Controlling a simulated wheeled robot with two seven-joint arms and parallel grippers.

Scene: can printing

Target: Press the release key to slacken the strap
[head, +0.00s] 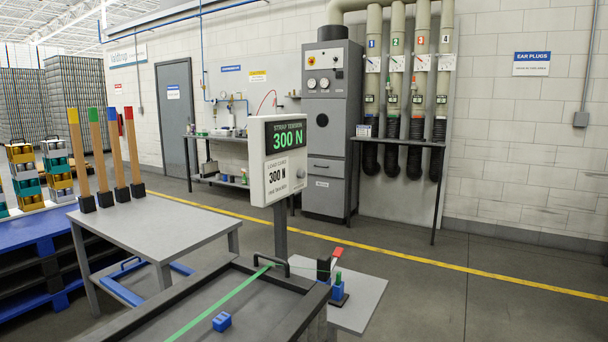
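A green strap (222,303) runs diagonally across a dark framed top (264,310), straight from a black loop handle at the frame's far edge to the bottom of the picture. A small blue block (221,321) lies beside the strap. At the right, a small device (337,290) has a blue body, a green upright part and a red-tipped lever (337,252). I cannot tell which part is the release key. A white display box (279,160) reads "STRAP TENSION 300 N" in green, with a second 300 N label below. Neither of my grippers shows.
A grey table (160,226) at the left holds several posts with coloured tops. A light grey side table (360,298) adjoins the framed top at the right. Blue pallets (40,235) stand far left. Open floor (480,290) lies at the right.

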